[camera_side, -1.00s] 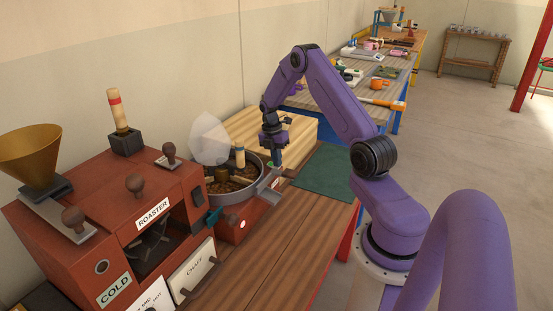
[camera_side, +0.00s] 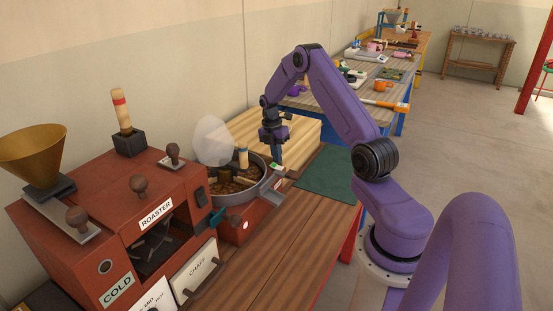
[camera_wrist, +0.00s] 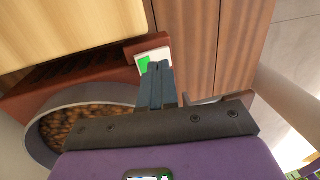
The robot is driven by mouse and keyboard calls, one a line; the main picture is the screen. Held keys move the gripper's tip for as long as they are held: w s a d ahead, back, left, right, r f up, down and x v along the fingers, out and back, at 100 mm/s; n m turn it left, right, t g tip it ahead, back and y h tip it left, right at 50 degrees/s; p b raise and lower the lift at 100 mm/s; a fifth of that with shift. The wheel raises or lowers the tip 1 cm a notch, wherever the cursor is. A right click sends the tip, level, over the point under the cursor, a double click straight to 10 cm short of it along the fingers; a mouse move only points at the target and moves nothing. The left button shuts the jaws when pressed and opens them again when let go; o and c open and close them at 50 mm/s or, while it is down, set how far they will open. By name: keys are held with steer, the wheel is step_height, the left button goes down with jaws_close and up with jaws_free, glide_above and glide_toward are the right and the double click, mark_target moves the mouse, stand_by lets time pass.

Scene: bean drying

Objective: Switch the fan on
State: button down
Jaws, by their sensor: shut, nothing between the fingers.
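The switch is a small white plate with a green part (camera_wrist: 145,64), on the red base of the round cooling tray. In the side view the switch (camera_side: 277,167) is at the base's far right end, close by my fingertips. My gripper (camera_side: 277,158) points down there, shut and empty. In the wrist view the shut fingers (camera_wrist: 158,67) overlap the lower right of the switch plate. I cannot tell whether they touch it. The cooling tray (camera_wrist: 88,95) holds brown beans. The fan itself is not seen.
The red roaster (camera_side: 130,215) stands left of the tray, with a brass funnel (camera_side: 32,155) on top. A pale wooden box (camera_side: 250,128) is behind my gripper. A green mat (camera_side: 327,172) lies to the right.

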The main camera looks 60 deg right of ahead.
mark_target(281, 168)
step_height(281, 168, up, 12)
steer(key=s, duration=0.2)
steer(key=shift+r, duration=0.2)
steer(key=shift+a, duration=0.1)
steer(key=s+a+r+m+t, duration=0.1)
steer(key=s+a+r, duration=0.15)
steer(key=a, duration=1.15)
steer(key=s+a+r+m, duration=0.1)
steer(key=s+a+r, duration=0.15)
steer(key=a, duration=1.15)
steer(key=s+a+m, duration=0.1)
steer(key=s+a, duration=0.2)
steer(key=s, duration=0.4)
steer(key=s+a+m, duration=0.1)
steer(key=s+a, duration=0.2)
steer(key=s, duration=0.4)
steer(key=s+a+m+t, duration=0.1)
steer(key=s+a, duration=0.2)
steer(key=s, duration=0.5)
steer(key=shift+f, duration=0.25)
